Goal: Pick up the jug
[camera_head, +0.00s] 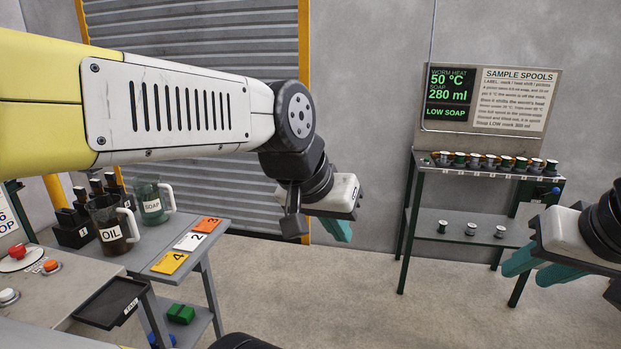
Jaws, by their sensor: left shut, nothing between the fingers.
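Two jugs stand at the left on the grey side table: a dark jug labelled OIL (108,226) and a green, see-through jug labelled SOAP (150,203). Both have pale handles on their right sides. My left gripper (337,230) is shut and empty, with teal fingers pointing down. It hangs well to the right of both jugs, beyond the table, touching nothing. My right gripper (537,268) is at the right edge with its two teal fingers apart and nothing visible between them. It is far from the jugs.
Numbered cards in orange, white and yellow (168,262) lie on the side table, right of the jugs. A black tray (112,302) and buttons are in front. A dark rack (72,228) stands behind the OIL jug. A spool shelf (470,220) stands at the right wall. Floor between is clear.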

